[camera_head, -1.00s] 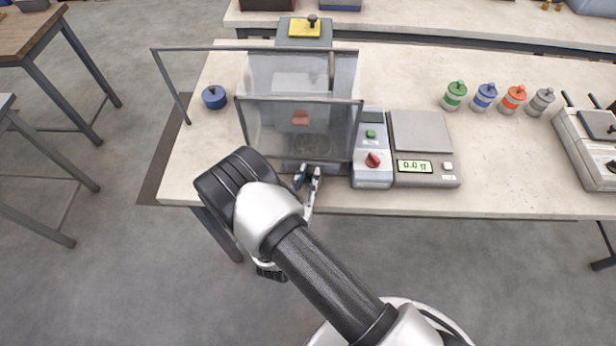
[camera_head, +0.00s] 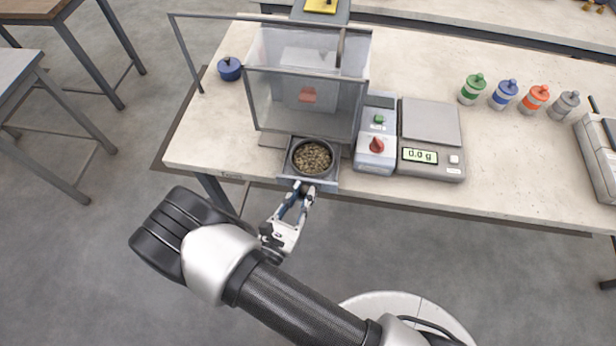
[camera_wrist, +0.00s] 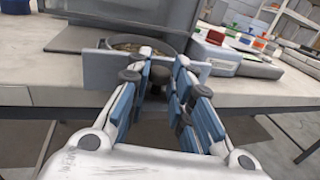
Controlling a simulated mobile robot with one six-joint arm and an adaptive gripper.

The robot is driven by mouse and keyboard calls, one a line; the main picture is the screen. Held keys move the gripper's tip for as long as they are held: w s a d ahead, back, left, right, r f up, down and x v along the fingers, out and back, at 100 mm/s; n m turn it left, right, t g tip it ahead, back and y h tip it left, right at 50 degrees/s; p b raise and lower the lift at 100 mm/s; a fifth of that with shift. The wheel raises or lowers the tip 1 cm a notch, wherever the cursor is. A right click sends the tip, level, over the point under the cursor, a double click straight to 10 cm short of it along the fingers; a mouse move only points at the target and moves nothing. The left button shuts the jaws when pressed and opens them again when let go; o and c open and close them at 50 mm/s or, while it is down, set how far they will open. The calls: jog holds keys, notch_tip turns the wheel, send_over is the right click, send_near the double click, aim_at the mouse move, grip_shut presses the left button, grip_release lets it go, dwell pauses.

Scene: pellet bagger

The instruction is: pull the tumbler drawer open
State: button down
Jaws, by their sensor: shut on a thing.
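The tumbler drawer (camera_head: 329,184) sticks out toward me from the bottom of the clear-walled machine (camera_head: 305,100). A round dark bowl of brownish pellets (camera_head: 312,158) sits in it. In the wrist view the drawer's grey front (camera_wrist: 99,72) faces me, with a dark knob (camera_wrist: 159,76) at its middle. My gripper (camera_head: 304,190) is at the drawer front, and in the wrist view its blue-padded fingers (camera_wrist: 157,88) are shut on the knob. The fingers hide part of the drawer front.
A control box with a red knob (camera_head: 376,146) and a scale reading 0.0 g (camera_head: 431,122) stand right of the machine. A blue lidded pot (camera_head: 229,69) is on the left. Several coloured bottles (camera_head: 505,94) stand farther right.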

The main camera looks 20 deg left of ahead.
jog(key=shift+s+d, duration=0.25)
jog(key=shift+s, duration=0.65)
jog(key=shift+s+d, duration=0.2)
jog(key=shift+s, duration=0.65)
jog(key=c, duration=1.4)
grip_release()
jog(key=s, duration=1.2)
jog(key=shift+a, duration=0.15)
